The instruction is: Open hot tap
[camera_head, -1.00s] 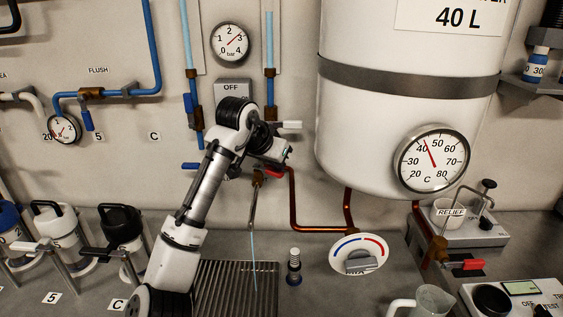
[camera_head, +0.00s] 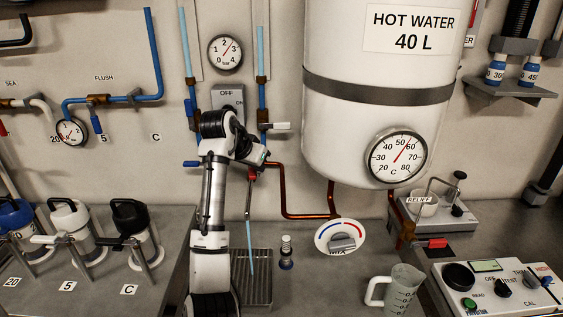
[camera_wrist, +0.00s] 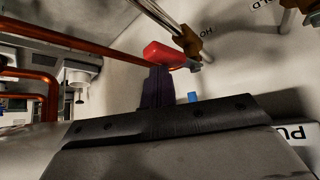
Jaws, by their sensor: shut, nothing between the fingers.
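The hot tap's red handle (camera_head: 252,176) sits on the wall below the OFF/ON plate, at the end of my arm. In the wrist view the red handle (camera_wrist: 164,54) lies just beyond my gripper (camera_wrist: 158,88), beside a brass fitting (camera_wrist: 205,46) and a partly hidden "HO" label. My gripper's dark fingers are shut and empty, close to the handle; I cannot tell whether they touch it. In the head view my arm hides most of the fingers. A pale blue water stream (camera_head: 251,252) falls from the grey spout (camera_head: 248,205) toward the slatted drain (camera_head: 258,291).
The white hot water tank (camera_head: 375,130) hangs to the right, with copper pipes (camera_head: 283,200) below it. A mixer dial (camera_head: 340,237), a small bottle (camera_head: 286,252) and a clear jug (camera_head: 403,291) are on the counter. Lidded jugs (camera_head: 130,222) stand left. Counter around the dial is mostly clear.

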